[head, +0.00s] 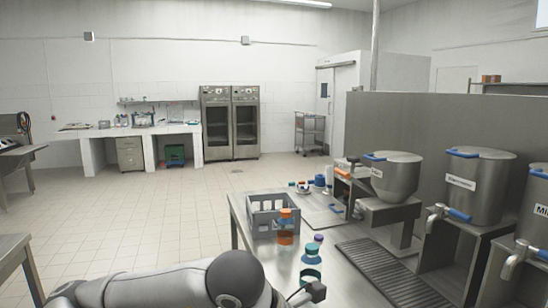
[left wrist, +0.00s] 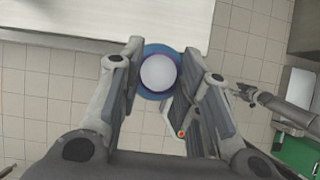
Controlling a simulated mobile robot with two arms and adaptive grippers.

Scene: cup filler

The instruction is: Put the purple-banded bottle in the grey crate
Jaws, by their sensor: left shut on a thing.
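In the left wrist view my left gripper (left wrist: 158,88) is shut on a round thing seen end-on. It has a white centre, a thin purple rim and a blue outer ring, which fits the purple-banded bottle (left wrist: 157,73). Its sides are hidden. The grey crate (head: 262,232) stands on the steel table in the head view, with open cells.
An orange-banded bottle (head: 285,238) stands at the crate's near right side. Several small items sit behind the crate. Steel dispensers (head: 396,175) with taps line the right side.

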